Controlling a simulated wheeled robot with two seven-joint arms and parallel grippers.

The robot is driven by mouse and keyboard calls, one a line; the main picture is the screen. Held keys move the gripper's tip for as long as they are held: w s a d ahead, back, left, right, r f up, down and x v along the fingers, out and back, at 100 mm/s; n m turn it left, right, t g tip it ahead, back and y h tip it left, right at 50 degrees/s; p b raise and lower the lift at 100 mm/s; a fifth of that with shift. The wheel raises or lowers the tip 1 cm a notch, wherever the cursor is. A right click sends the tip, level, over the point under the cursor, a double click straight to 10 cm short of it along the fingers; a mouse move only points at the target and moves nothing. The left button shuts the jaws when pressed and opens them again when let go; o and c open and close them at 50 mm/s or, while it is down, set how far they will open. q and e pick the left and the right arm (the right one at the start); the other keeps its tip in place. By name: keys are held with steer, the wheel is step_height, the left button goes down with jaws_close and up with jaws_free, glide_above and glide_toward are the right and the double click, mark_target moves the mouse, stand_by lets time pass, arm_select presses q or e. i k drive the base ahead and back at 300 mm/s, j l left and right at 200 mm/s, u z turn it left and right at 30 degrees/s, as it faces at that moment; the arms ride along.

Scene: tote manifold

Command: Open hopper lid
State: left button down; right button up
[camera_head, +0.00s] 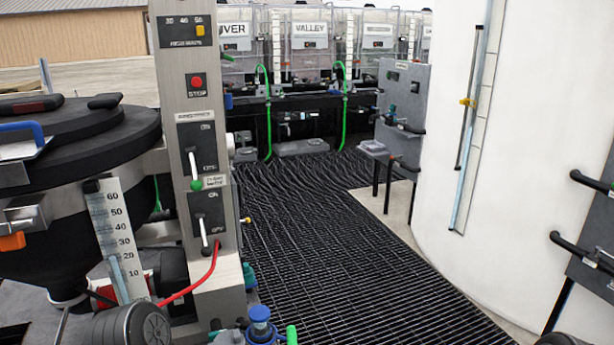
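The hopper (50,235) stands at the left edge, a dark funnel-shaped vessel partly cut off by the frame. Its round black lid (100,140) lies flat on top and looks closed. A black and red handle (30,105) and a short black grip (104,101) are on top of the lid. A blue handle (22,130) on a metal bracket is at the lid's front left. An orange-tipped latch (12,241) sits lower on the hopper's side. Neither of my grippers can be made out in this view.
A grey control post (200,130) with a red stop button and two levers stands right beside the hopper. A numbered scale (118,240) is in front of the hopper. Black grating (330,240) runs clear through the middle. A large white tank (500,170) stands right.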

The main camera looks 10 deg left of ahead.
mark_target(29, 125)
steer(key=u, duration=2.1)
